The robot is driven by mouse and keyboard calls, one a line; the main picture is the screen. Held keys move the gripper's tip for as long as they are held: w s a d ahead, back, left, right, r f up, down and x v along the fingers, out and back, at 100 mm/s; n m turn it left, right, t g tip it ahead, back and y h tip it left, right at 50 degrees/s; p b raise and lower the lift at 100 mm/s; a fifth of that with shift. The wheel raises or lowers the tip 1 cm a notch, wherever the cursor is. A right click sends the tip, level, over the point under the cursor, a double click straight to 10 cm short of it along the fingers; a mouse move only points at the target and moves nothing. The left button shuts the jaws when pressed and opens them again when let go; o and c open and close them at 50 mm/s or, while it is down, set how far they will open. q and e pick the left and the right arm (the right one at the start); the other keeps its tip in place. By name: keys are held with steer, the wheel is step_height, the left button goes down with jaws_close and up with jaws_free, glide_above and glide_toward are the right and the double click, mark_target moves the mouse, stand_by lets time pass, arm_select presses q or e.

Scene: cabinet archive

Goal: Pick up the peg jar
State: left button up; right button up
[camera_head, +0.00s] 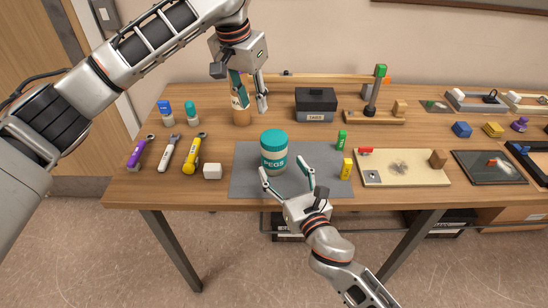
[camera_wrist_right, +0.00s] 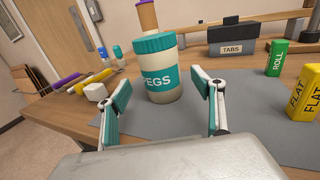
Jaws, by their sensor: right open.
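The peg jar (camera_head: 274,152) is a cream jar with a teal lid and a teal band reading "PEGS". It stands upright on a grey mat (camera_head: 245,178). My right gripper (camera_head: 287,177) is open just in front of the jar, its fingers pointing at it. In the right wrist view the jar (camera_wrist_right: 160,78) stands beyond and between the two spread fingertips (camera_wrist_right: 160,100), which do not appear to touch it. My left gripper (camera_head: 250,92) points down near an orange-brown cylinder (camera_head: 241,116) at the back; whether its fingers touch the cylinder is unclear.
A black TABS box (camera_head: 316,104) stands behind the jar. Green ROLL (camera_head: 341,140) and yellow FLAT (camera_head: 346,168) blocks stand to its right. A white cube (camera_head: 212,171) and several tools lie left. A beige board (camera_head: 403,172) lies right of the mat.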

mark_target(274, 153)
steer(key=shift+x, duration=3.5)
steer(key=c, duration=1.4)
